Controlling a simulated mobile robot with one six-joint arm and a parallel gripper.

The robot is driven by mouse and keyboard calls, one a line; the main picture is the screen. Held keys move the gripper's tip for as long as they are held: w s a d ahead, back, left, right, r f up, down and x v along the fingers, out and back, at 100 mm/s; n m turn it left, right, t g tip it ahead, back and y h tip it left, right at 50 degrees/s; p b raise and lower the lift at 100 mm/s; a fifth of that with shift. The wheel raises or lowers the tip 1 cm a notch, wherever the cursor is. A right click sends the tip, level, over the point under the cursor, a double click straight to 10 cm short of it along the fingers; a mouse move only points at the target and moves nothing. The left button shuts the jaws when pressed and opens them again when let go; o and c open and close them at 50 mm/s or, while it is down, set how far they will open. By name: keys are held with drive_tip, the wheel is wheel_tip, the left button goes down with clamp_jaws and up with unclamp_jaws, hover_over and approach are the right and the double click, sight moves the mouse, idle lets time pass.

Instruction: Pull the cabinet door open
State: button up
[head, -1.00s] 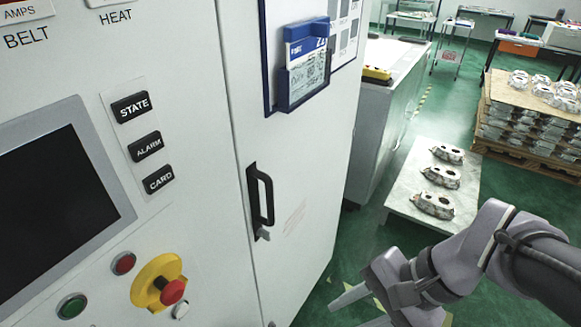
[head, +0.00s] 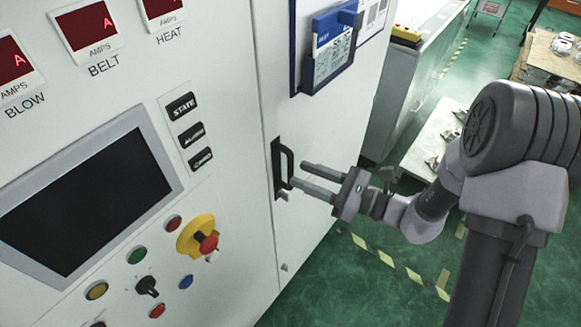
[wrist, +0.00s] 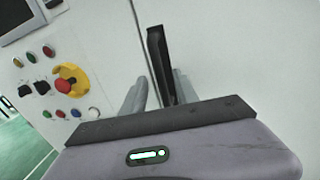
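The cabinet door (head: 335,130) is a tall white panel that sits closed beside the control panel. Its black upright handle (head: 283,165) is near the door's left edge. My gripper (head: 299,175) reaches in from the right with its two fingers apart, tips close to the handle. In the wrist view the handle (wrist: 158,60) shows between the two fingers of my gripper (wrist: 160,76), nearer the right one. I cannot tell whether a finger touches it.
The control panel left of the door has a dark screen (head: 85,205) and a yellow-collared red button (head: 203,236) sticking out. A blue document holder (head: 330,48) hangs on the door. A low table (head: 432,140) stands behind my arm.

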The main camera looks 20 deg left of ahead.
sight(291, 170)
drive_tip(key=a, duration=0.4)
drive_tip(key=shift+w+a, duration=0.1)
drive_tip(key=shift+w, duration=0.3)
clamp_jaws()
idle(1.0)
